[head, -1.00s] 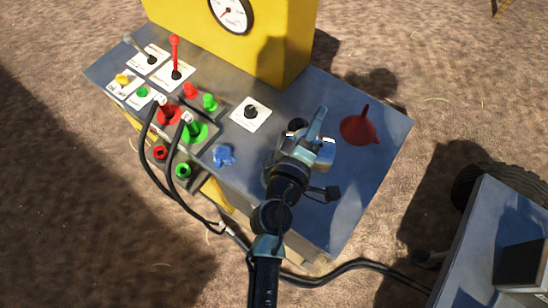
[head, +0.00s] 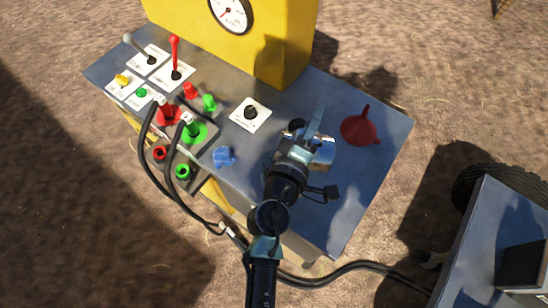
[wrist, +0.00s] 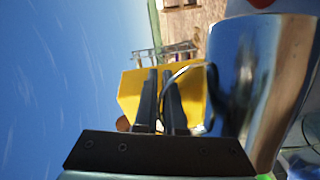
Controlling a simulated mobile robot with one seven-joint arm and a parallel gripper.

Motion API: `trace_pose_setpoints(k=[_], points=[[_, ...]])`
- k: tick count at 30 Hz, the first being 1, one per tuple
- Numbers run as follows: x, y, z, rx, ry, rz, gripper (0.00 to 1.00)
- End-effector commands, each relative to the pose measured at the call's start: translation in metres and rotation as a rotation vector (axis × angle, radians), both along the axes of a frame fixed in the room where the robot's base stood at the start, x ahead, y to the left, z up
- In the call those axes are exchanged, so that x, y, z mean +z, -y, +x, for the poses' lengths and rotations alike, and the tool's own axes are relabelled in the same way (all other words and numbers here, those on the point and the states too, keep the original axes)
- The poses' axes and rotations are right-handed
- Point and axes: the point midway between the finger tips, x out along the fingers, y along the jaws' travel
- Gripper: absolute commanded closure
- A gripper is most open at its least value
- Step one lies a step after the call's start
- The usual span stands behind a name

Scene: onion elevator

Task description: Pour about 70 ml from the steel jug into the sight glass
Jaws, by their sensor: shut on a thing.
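The steel jug (wrist: 255,85) fills the right of the wrist view, shiny and close. Its thin curved handle lies at my gripper's (wrist: 160,85) two dark fingers, which are shut on it. In the head view the jug (head: 323,154) shows as a small shiny patch at the right of my gripper (head: 308,135), above the grey bench top. Much of the jug is hidden by my wrist. I cannot make out the sight glass in either view; it may be hidden behind my gripper. No liquid is visible.
A red funnel (head: 358,126) lies right of my gripper on the grey bench (head: 370,180). Levers and hoses crowd the left. A yellow gauge housing (head: 270,45) stands at the back.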

Motion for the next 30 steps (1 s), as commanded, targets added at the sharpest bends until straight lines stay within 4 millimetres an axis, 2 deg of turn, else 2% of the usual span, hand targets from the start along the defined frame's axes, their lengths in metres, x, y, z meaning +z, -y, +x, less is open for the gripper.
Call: trace_pose_setpoints(k=[30], points=[[0.0058,-0.0053,0.0007,0.001,-0.003,-0.066,1.00]])
